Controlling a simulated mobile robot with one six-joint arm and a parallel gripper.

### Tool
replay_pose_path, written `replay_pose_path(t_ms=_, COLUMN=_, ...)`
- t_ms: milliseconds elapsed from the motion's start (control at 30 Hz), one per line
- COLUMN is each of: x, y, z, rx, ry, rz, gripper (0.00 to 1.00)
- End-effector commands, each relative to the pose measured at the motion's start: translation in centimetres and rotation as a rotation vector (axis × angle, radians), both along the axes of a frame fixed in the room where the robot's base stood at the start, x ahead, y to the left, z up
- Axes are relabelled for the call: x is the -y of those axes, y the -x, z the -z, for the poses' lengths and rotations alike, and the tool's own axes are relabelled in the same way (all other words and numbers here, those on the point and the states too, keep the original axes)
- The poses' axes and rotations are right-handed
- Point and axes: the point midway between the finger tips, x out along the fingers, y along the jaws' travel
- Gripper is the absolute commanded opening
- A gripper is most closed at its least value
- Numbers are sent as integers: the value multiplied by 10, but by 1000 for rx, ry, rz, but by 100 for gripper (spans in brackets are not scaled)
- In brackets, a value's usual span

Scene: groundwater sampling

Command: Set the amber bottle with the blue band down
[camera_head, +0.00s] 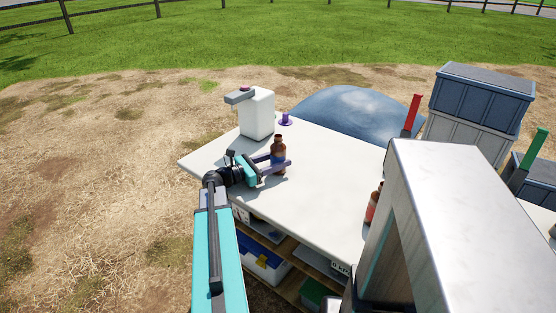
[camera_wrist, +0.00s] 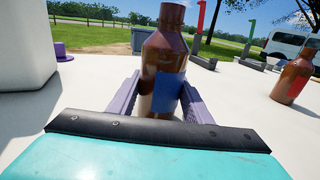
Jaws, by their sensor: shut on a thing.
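The amber bottle with the blue band (camera_wrist: 166,62) stands upright between the purple fingers of my gripper (camera_wrist: 160,102), which is shut on it. In the head view the same amber bottle (camera_head: 278,149) is at the left part of the white table (camera_head: 310,205), with my gripper (camera_head: 276,165) reaching in from the left. The bottle is low over the tabletop; its base is hidden by the gripper, so I cannot tell whether it touches. The band shows blue with a pale patch beside it.
A white dispenser (camera_head: 257,115) stands behind the bottle, with a small purple cap (camera_head: 286,119) beside it. Another amber bottle with a red band (camera_wrist: 295,78) stands to the right. A large grey metal frame (camera_head: 450,170) covers the table's right side. The middle of the tabletop is clear.

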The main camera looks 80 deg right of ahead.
Motion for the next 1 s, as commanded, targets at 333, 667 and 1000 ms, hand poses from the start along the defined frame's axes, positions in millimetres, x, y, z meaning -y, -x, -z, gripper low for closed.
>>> replay_pose_path(t_ms=333, x=0, y=0, z=3, rx=-1, ry=1, rz=0, gripper=9)
replay_pose_path(t_ms=667, x=0, y=0, z=2, rx=0, ry=0, rz=0, gripper=64)
replay_pose_path(t_ms=1000, x=-1, y=-1, z=-1, rx=-1, ry=-1, rz=-1, gripper=64)
